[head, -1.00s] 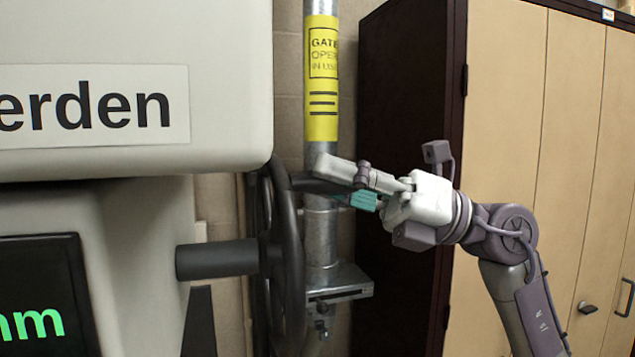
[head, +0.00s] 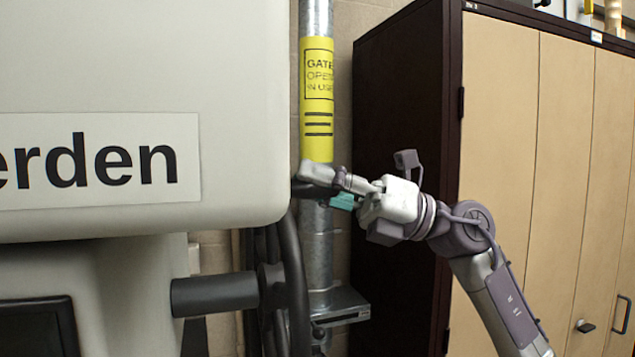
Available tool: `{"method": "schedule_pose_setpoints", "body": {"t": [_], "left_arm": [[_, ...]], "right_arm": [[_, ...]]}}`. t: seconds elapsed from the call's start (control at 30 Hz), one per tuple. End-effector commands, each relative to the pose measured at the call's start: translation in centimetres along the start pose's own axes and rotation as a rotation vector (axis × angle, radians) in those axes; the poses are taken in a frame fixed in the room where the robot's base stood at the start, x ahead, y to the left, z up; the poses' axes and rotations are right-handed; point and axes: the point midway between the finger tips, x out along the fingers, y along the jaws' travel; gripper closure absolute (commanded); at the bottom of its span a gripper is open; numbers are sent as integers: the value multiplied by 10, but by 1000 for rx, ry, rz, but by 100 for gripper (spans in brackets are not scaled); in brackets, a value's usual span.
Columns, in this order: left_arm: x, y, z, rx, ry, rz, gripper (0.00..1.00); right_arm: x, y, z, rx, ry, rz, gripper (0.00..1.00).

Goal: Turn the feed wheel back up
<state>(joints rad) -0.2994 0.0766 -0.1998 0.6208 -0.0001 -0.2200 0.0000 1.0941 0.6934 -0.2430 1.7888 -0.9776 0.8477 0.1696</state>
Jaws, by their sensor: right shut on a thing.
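The dark feed wheel (head: 293,265) is seen nearly edge-on at the right side of the machine, on a thick dark shaft (head: 215,293). Its upper part is hidden behind the machine's pale housing and its lower part runs out of the picture. A dark handle (head: 308,190) sticks out to the right near the housing's lower corner, above the shaft. My right gripper (head: 322,183) reaches in from the right and is shut on this handle; the fingers partly cover it. My left gripper is not in view.
A metal post (head: 317,230) with a yellow gate label (head: 318,100) stands right behind the wheel and my fingers. A metal bracket (head: 345,308) sits low on the post. A tall cabinet (head: 535,130) with a dark side stands behind my right arm.

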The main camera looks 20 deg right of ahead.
Motion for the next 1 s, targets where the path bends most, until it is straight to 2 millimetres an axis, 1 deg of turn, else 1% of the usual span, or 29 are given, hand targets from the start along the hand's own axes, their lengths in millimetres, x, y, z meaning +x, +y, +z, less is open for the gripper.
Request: {"method": "schedule_pose_setpoints", "body": {"t": [0.03,0.87,0.9,0.97,1.0], "left_arm": [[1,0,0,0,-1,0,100],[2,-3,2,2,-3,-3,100],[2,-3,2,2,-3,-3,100],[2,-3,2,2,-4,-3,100],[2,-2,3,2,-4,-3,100]], "right_arm": [[0,-8,-6,5,14,-13,100],[0,-10,-7,6,17,-15,100],[0,-10,-7,6,17,-15,67],[0,-10,-7,6,17,-15,57],[0,-10,-7,6,16,-14,50]]}}
